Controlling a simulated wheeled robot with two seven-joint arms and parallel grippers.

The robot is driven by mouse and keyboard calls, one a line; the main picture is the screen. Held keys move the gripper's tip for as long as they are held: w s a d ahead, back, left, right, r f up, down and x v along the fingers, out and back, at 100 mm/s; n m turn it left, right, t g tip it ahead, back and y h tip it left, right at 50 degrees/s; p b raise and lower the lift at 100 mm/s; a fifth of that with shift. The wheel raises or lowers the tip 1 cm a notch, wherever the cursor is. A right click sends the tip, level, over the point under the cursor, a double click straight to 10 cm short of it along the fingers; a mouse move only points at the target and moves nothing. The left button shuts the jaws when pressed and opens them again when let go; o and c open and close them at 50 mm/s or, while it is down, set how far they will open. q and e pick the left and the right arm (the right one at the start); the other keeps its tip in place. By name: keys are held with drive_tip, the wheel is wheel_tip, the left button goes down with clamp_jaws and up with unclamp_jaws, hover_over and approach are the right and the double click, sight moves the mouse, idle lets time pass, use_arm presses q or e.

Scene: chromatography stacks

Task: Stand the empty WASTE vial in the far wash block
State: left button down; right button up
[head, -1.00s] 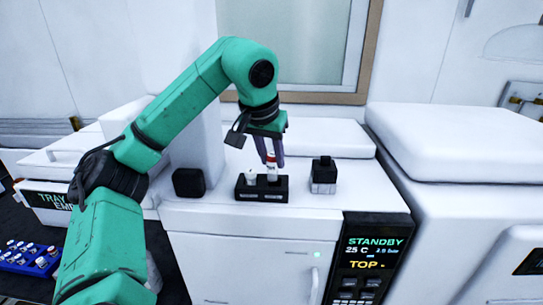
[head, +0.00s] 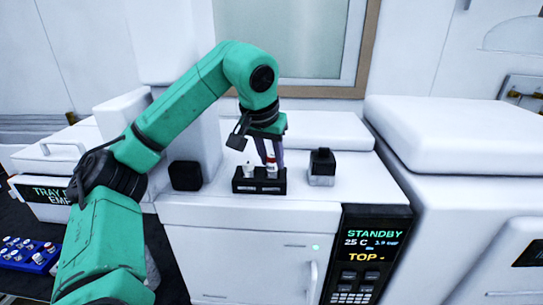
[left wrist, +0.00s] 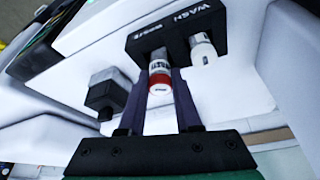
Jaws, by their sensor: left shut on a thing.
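A small white vial with a red band (head: 271,166), labelled in the left wrist view (left wrist: 160,76), is between the fingers of my left gripper (head: 271,160), which is shut on it. It is at the right-hand place of a black two-place block (head: 259,187). The block also shows in the left wrist view (left wrist: 178,28), marked WASH at one place and with a blurred word at the other. I cannot tell whether the vial's foot rests in the hole. A plain white vial (head: 249,171) stands in the other place. My right gripper is out of view.
The block stands on a white cabinet top (head: 220,208). A black-capped bottle (head: 321,168) stands to its right, a black box (head: 185,175) to its left. A blue rack (head: 28,254) of several vials is at lower left. A STANDBY display (head: 372,250) is at the front.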

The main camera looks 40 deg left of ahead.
use_arm(q)
drive_tip(key=shift+f, duration=0.25)
drive_tip(key=shift+f+b, duration=0.35)
drive_tip(key=shift+f, duration=0.25)
drive_tip(key=c, duration=0.5)
unclamp_jaws()
drive_tip(key=o, duration=0.4)
